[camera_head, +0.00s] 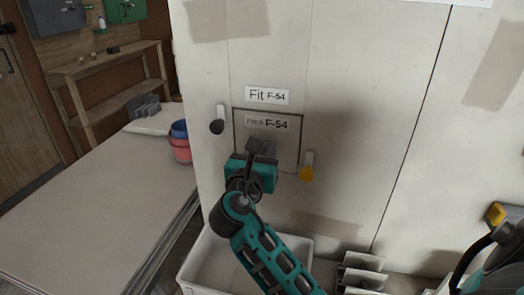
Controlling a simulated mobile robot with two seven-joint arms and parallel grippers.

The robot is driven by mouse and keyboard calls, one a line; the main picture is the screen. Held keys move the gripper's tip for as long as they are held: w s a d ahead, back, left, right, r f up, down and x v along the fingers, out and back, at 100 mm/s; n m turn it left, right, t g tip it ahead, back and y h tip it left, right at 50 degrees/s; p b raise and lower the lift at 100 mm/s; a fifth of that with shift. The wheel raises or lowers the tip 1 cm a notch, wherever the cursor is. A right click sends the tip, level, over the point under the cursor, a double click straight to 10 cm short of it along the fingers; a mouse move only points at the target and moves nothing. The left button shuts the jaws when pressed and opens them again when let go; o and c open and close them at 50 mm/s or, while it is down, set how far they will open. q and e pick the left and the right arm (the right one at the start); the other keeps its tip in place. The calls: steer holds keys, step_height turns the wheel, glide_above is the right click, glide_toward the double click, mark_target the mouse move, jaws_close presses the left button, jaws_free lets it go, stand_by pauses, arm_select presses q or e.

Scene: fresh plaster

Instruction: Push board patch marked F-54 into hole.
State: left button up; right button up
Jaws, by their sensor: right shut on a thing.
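The board patch marked "Patch F-54" (282,124) is a pale square on the white wall, inside a dark square outline. The hole (233,124) shows only as this thin dark edge around the patch. I cannot tell whether the patch is flush or stands a little proud. A label "Fit F-54" (267,95) is on the wall just above. My right gripper (262,147) is at the patch's lower middle, shut on its grey grip. The gripper and wrist hide the patch's lower left part. My left gripper is not in view.
A dark knob (216,127) and a yellow knob (306,174) flank the patch. A white bin (200,268) stands below. A pale table (90,215) at left holds a blue and red bucket stack (180,150). Metal brackets (361,272) lie at bottom right.

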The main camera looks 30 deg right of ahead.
steer(key=shift+r, duration=0.1)
steer(key=o, duration=1.3)
steer(key=shift+s+a+p, duration=0.3)
steer(key=shift+p, duration=0.1)
steer(key=shift+p+v, duration=0.65)
steer(key=shift+v, duration=1.95)
steer(key=shift+a, duration=0.1)
